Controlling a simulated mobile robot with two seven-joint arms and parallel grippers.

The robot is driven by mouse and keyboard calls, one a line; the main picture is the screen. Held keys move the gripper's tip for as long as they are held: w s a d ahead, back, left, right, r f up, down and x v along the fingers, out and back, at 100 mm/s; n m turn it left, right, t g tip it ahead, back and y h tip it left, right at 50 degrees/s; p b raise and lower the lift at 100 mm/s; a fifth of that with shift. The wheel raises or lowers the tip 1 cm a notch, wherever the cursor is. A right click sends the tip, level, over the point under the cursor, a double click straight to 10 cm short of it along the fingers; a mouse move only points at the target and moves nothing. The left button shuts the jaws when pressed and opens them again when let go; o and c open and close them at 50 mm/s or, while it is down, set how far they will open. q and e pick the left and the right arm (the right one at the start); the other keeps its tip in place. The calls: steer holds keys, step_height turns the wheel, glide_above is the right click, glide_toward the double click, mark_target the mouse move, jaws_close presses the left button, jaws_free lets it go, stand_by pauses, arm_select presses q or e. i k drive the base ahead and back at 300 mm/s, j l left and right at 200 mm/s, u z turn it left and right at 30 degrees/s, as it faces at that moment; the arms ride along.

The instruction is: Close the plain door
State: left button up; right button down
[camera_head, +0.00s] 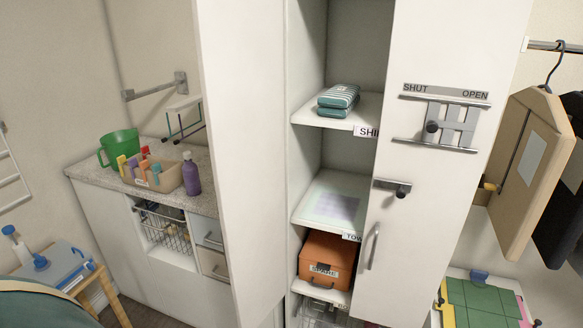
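A tall white cabinet stands open in the middle of the head view. At its left a plain white panel (243,150) with no fittings on its visible face reaches toward me; it looks like the plain door, standing open, though its hinge edge is hard to tell. At the right a white door (440,210) carries a grey slide latch (450,122) marked SHUT and OPEN, a dark knob (402,191) and a bar handle (374,246). It also stands clear of the shelves. Neither of my grippers is in view.
The cabinet shelves hold folded striped cloths (338,99) and an orange box (327,259). At left a counter (88,177) bears a green jug (121,147), a caddy (160,179) and a purple bottle (191,174). Bags (527,170) hang from a rail at right.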

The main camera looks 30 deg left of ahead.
mark_target(239, 44)
steer(key=j+z, duration=0.4)
steer(key=j, duration=1.4)
steer(key=i+j+z, duration=0.1)
steer(key=j, duration=0.25)
steer(key=i+j, duration=0.1)
steer(key=j, duration=0.3)
steer(key=i+j+z, duration=0.15)
steer(key=j, duration=0.2)
steer(key=k+j+z, duration=0.3)
steer(key=k, duration=0.25)
steer(key=j, duration=0.1)
